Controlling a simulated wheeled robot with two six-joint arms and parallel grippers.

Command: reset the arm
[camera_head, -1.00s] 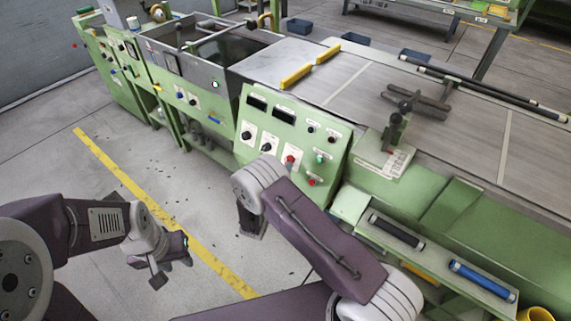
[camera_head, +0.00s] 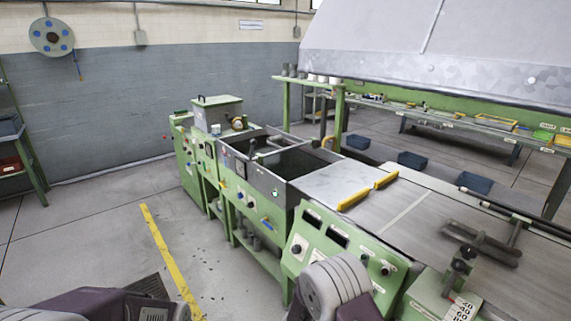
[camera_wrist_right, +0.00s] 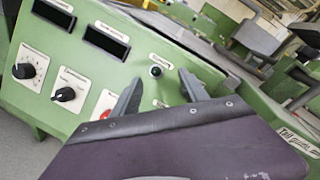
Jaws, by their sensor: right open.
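My right gripper (camera_wrist_right: 162,92) is open and empty in the right wrist view, its two grey fingers apart in front of the green control panel (camera_wrist_right: 80,60). I cannot tell whether a finger touches the panel. In the head view my right arm (camera_head: 338,287) rises from the bottom edge before the same panel (camera_head: 338,248), and its gripper does not show. My left arm (camera_head: 62,305) shows only as purple and dark links at the bottom left; its gripper is out of the frame.
The green extruder line with its open grey trough (camera_head: 262,180) runs diagonally back. A metal bed with yellow-edged plates (camera_head: 340,185) lies right of it. Blue bins (camera_head: 412,160) stand on the floor behind. The floor left of the yellow line (camera_head: 172,262) is largely clear.

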